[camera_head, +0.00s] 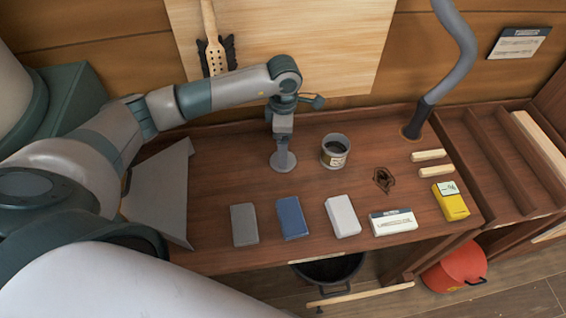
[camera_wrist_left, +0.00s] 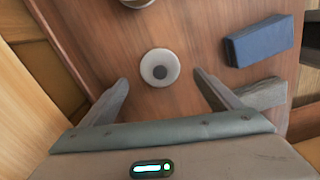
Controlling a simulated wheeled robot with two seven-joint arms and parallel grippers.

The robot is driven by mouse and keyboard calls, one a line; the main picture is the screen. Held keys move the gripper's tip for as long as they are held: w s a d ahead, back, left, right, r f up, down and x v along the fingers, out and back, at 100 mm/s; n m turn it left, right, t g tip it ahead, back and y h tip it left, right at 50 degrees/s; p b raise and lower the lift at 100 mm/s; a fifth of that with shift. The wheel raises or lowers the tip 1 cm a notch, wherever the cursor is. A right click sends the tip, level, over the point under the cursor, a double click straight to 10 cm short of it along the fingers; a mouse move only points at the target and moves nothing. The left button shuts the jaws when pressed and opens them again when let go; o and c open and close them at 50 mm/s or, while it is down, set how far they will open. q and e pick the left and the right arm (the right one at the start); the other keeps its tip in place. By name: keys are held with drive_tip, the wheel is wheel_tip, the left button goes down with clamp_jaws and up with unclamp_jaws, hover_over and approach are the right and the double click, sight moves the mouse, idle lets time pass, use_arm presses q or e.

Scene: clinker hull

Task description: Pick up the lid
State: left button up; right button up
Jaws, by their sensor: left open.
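The lid (camera_head: 283,161) is a small round pale grey disc lying on the brown wooden bench top, left of the open can (camera_head: 335,152). In the left wrist view the lid (camera_wrist_left: 160,56) shows a dark round knob at its centre. My left gripper (camera_head: 283,142) points down over the lid. In the left wrist view its two fingers (camera_wrist_left: 161,80) are spread apart with nothing between them, and the lid lies just beyond and between the tips. The fingers do not visibly touch it. My right gripper is not in view.
A grey block (camera_head: 244,225), a blue block (camera_head: 292,217), a white block (camera_head: 342,216), a labelled box (camera_head: 393,222) and a yellow box (camera_head: 450,204) line the front of the bench. A grey hose (camera_head: 455,65) stands at the back right. Bare bench surrounds the lid.

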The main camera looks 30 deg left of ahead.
use_arm(q)
drive_tip(key=shift+f, duration=0.2)
drive_tip(key=shift+a+f+b, duration=0.1)
drive_tip(key=shift+f+b, duration=0.75)
drive_tip(key=shift+f, duration=1.75)
drive_tip(key=c, duration=1.1)
